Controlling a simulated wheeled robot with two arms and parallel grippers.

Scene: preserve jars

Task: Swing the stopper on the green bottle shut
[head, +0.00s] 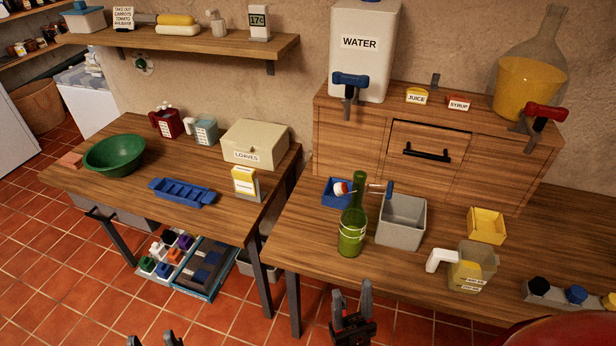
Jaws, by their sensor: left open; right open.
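The green bottle (352,241) stands upright near the front left of the right-hand table. Its stopper (341,188), white with a red part, sits to the left of the neck, below the mouth; the mouth looks uncovered. A small blue-ended piece (389,188) shows right of the neck; I cannot tell if it belongs to the bottle. My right gripper (353,292) is open and empty, in front of the table edge and nearer the camera than the bottle. My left gripper (160,340) is open at the bottom edge, mostly cut off, far left of the bottle.
A grey bin (401,222) stands close right of the bottle, a blue tray (335,192) behind it. A measuring jug (472,268) and yellow tray (486,226) are further right. The left table holds a green bowl (114,155). A gap separates the tables.

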